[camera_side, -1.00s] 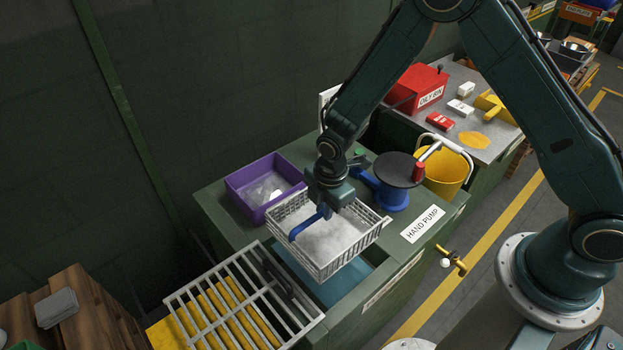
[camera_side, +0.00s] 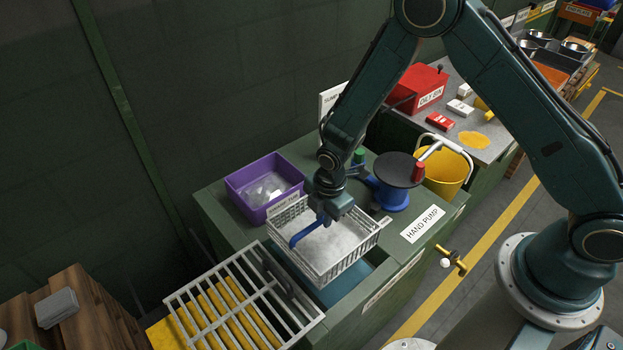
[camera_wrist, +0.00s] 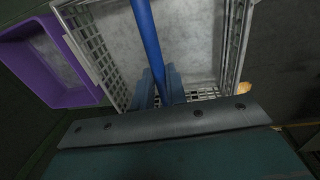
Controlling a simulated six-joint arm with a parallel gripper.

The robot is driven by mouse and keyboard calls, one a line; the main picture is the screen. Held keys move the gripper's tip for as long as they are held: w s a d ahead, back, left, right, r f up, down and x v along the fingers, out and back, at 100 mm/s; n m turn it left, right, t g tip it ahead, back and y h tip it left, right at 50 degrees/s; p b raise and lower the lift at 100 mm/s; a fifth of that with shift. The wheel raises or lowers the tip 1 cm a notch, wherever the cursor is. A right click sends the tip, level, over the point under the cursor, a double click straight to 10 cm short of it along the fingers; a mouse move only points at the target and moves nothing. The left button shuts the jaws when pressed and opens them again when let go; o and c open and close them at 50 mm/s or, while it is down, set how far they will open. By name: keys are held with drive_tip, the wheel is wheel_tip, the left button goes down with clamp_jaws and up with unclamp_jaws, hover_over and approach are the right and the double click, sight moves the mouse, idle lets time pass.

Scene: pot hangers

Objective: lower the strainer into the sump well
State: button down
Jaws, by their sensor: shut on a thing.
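The strainer (camera_side: 338,246) is a pale grey slotted basket with a blue bar handle (camera_side: 306,232). My gripper (camera_side: 325,218) is shut on that handle. In the wrist view the blue handle (camera_wrist: 148,40) runs between the fingers, with the basket's grey floor (camera_wrist: 192,40) beneath. The basket is over the sump well (camera_side: 345,285), a blue-lined opening in the green bench. It looks roughly level and covers most of the opening. I cannot tell how far its underside is from the rim.
A purple bin (camera_side: 264,188) stands close behind the basket on the left. A lifted grate (camera_side: 243,300) lies at the front left. A blue hand pump (camera_side: 393,185) with a dark round top and a yellow bucket (camera_side: 446,170) are to the right.

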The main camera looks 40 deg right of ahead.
drive_tip(key=shift+f, duration=7.9)
drive_tip(key=c, duration=1.3)
unclamp_jaws()
drive_tip(key=shift+c, duration=0.2)
drive_tip(key=shift+r, duration=0.1)
drive_tip(key=shift+s+r, duration=0.2)
drive_tip(key=shift+r, duration=2.05)
drive_tip(key=shift+s+r, duration=0.2)
drive_tip(key=shift+r, duration=2.05)
drive_tip(key=shift+s+r, duration=0.2)
drive_tip(key=shift+r, duration=2.05)
drive_tip(key=shift+r, duration=0.15)
